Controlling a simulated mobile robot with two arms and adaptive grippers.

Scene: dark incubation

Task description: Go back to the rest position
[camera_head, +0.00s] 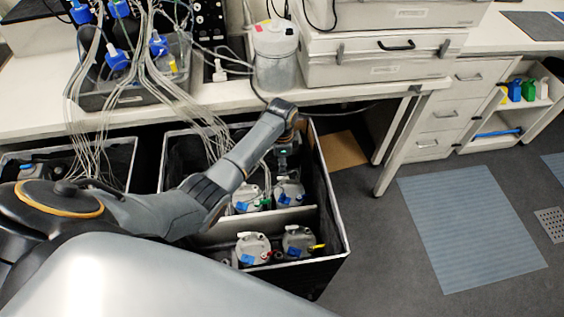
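My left arm comes in from the left and reaches over a black crate (333,205) on the floor under the bench. My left gripper (284,160) points down inside the crate's far right part, just above a grey-lidded bottle (289,192). Its fingers are too small and dark to tell whether they are open or shut, or touch the bottle. Another bottle (247,198) stands to its left. Two more lidded bottles, one left (252,248) and one right (299,241), stand in the near compartment. My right gripper is not in view.
The bench (215,97) above carries a grey tray (125,98) with blue-capped bottles, a white canister (276,58) and stacked cases (375,67). Tubes hang over the bench edge. A second crate (133,140) stands left. Floor at right with a grey-blue mat (470,225) is clear.

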